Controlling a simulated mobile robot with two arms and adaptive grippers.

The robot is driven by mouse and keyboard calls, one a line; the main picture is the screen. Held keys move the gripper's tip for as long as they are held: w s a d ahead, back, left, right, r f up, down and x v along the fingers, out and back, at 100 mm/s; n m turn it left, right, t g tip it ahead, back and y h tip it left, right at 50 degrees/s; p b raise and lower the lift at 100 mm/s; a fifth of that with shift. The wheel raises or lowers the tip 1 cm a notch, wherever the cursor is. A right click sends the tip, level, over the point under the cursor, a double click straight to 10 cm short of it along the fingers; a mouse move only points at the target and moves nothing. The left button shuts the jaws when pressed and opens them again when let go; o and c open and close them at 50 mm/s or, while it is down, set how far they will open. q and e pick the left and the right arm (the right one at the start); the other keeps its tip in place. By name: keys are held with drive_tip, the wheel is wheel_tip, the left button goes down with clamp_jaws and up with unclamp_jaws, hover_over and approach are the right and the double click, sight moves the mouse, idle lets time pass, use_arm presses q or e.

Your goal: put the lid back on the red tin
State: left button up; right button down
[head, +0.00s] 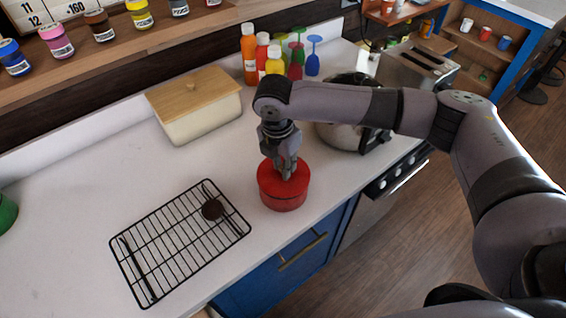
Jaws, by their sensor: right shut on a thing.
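The red tin (283,203) stands upright on the white counter, near its front edge. Its red lid (298,178) is over the tin's top, roughly level and lined up with it. A thin dark line shows between lid and tin; I cannot tell whether the lid is fully seated. My right gripper (287,172) points down from above and is shut on the lid at its middle. The fingers hide the part of the lid that they grip. My left gripper is not in view.
A black wire rack (180,240) with dark utensils lies left of the tin. A cream bread box (196,112) with a wooden lid stands behind. A metal pot (338,135) is close on the right, with bottles (249,55) at the back. The left counter is mostly clear.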

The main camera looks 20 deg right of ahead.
drive_tip(key=c, duration=1.4)
unclamp_jaws()
drive_tip(key=shift+o, duration=0.6)
drive_tip(key=o, duration=0.4)
drive_tip(key=shift+r, duration=0.1)
wheel_tip(320, 180, up, 5)
drive_tip(key=p, duration=0.6)
drive_tip(key=shift+r+p, duration=0.75)
drive_tip(key=shift+r, duration=0.2)
drive_tip(key=shift+c, duration=0.5)
